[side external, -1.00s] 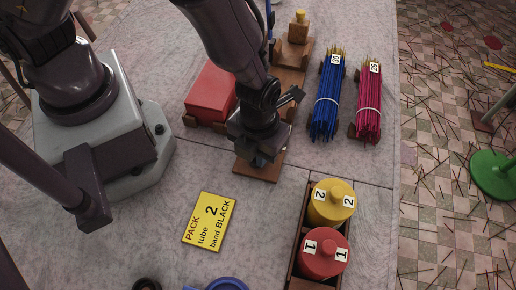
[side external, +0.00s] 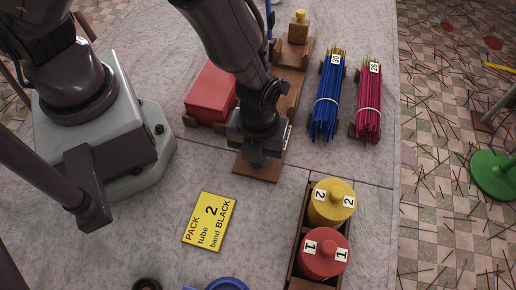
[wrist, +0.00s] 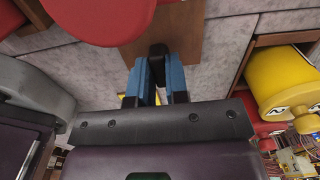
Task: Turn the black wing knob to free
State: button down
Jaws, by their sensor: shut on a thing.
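My gripper (side external: 257,155) points down over the end of a wooden board (side external: 255,172), which also shows in the wrist view (wrist: 215,35). In the wrist view its two blue fingers (wrist: 159,80) are close together around a dark piece (wrist: 158,50), which looks like the black wing knob. The fingers and the wrist cover most of the knob, so its shape and exact angle cannot be told. In the side view my gripper hides the knob.
A red block (side external: 211,92) stands close left of my wrist. Blue sticks (side external: 326,105) and crimson sticks (side external: 369,105) lie to the right. A yellow canister (side external: 331,212) and a red canister (side external: 322,262) stand front right. A yellow card (side external: 209,221) lies on the table.

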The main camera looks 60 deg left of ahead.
jog(key=c, duration=1.1)
grip_release()
notch_tip(320, 180, up, 13)
